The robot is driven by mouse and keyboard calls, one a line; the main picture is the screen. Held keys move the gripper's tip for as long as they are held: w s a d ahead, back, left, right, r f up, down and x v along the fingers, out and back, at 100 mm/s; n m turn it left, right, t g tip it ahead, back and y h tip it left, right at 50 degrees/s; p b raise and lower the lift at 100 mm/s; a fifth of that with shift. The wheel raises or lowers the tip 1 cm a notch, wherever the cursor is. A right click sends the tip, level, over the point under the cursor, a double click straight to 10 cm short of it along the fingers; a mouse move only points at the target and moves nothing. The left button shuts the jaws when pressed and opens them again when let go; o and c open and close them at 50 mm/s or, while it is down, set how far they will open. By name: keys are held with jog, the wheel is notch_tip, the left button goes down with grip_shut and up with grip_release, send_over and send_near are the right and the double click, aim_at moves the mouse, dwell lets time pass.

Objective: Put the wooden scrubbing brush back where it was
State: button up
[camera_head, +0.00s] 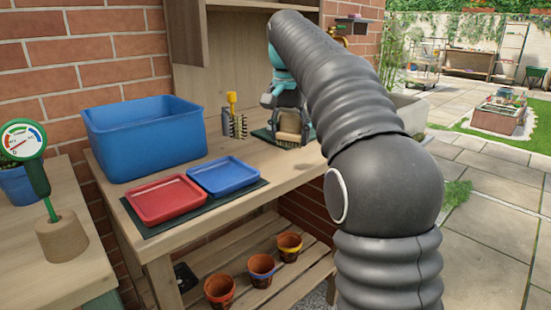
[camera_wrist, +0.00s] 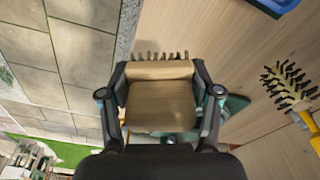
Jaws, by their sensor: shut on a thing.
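The wooden scrubbing brush (camera_wrist: 160,103) is a pale wooden block with bristles along its far edge in the wrist view. My gripper (camera_wrist: 159,76) is shut on it, one finger on each side. In the head view the brush (camera_head: 290,126) is at the back right of the potting bench, below my gripper (camera_head: 287,104). A dark green mat (camera_head: 262,134) lies under or just behind it, and also shows in the wrist view (camera_wrist: 236,104). I cannot tell whether the brush touches the mat.
A yellow-handled bottle brush (camera_head: 232,118) stands close to the left. A blue tub (camera_head: 145,140), a red tray (camera_head: 166,199) and a blue tray (camera_head: 223,175) are further left on the bench. Terracotta pots (camera_head: 262,270) stand on the lower shelf. The bench edge is close to the brush.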

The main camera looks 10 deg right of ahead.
aim_at(277, 167)
jog(key=a, duration=0.1)
jog(key=w+a+f, duration=0.1)
jog(key=a+f, duration=0.1)
jog(key=shift+w+a+f, duration=0.1)
jog(key=shift+w+f, duration=0.1)
jog(key=shift+w, duration=0.1)
jog(key=shift+f+b, duration=0.7)
jog(key=shift+f, duration=1.2)
jog(key=shift+f, duration=0.15)
jog(key=o, duration=1.3)
jog(key=r+p, duration=0.1)
jog(key=r, duration=0.3)
jog(key=r+p, duration=0.1)
jog(key=r, duration=0.3)
jog(key=s+r+p, duration=0.1)
jog(key=r, duration=0.3)
jog(key=shift+s+a+r, duration=0.1)
jog(key=shift+a+r, duration=0.05)
jog(key=shift+a, duration=0.25)
jog(key=shift+s, duration=0.1)
